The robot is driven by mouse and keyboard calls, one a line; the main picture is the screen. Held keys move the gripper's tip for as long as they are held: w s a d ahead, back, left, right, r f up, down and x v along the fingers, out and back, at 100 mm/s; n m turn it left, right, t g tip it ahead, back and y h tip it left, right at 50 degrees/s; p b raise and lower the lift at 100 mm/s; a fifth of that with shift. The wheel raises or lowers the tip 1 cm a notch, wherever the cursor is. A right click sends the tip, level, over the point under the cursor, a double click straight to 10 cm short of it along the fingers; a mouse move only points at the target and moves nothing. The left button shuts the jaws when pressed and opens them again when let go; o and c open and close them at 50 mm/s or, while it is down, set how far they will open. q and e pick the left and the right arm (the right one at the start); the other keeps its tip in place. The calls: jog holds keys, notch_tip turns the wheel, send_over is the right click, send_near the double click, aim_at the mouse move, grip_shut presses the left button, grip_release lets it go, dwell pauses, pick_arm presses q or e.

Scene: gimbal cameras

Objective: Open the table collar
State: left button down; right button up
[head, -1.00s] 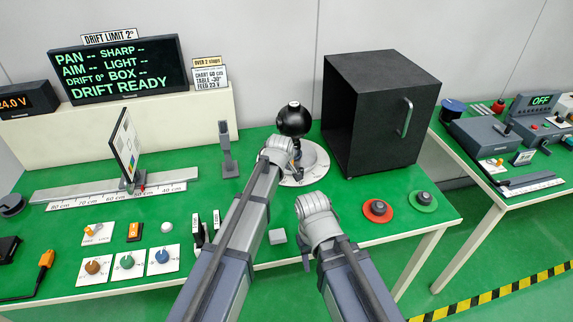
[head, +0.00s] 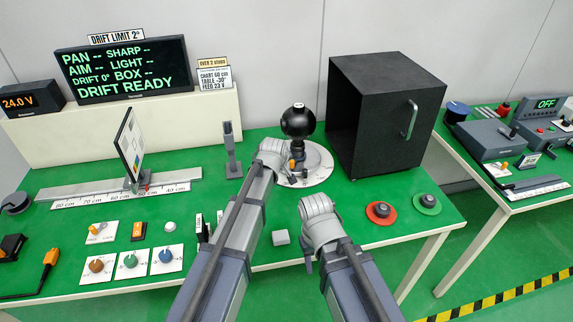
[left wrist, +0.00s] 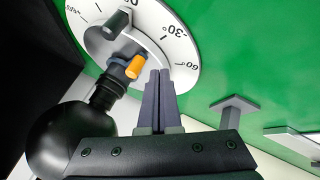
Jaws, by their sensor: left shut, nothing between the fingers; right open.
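The round white dial plate (head: 318,172) with angle marks sits under the black ball-shaped camera head (head: 298,122). It also shows in the left wrist view (left wrist: 184,48), where an orange-tipped lever (left wrist: 135,67) and a grey knob (left wrist: 116,23) stand at its hub. I cannot tell which part is the collar, or its setting. My left gripper (left wrist: 160,76) is shut and empty, its tips beside the orange lever with a small apparent gap. In the head view its wrist partly hides the dial. My right gripper (head: 309,264) is open over the table's front edge, away from the dial.
A black box (head: 385,120) stands right of the dial. A grey post (head: 232,160) and a chart (head: 131,148) on a rail stand left.

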pick_arm(q)
jog(key=shift+s+a+r, duration=0.1)
jog(key=shift+s+a, duration=0.55)
jog(key=shift+s, duration=0.3)
jog(key=p+v, duration=0.8)
jog(key=v, duration=0.1)
jog(key=shift+r, duration=0.25)
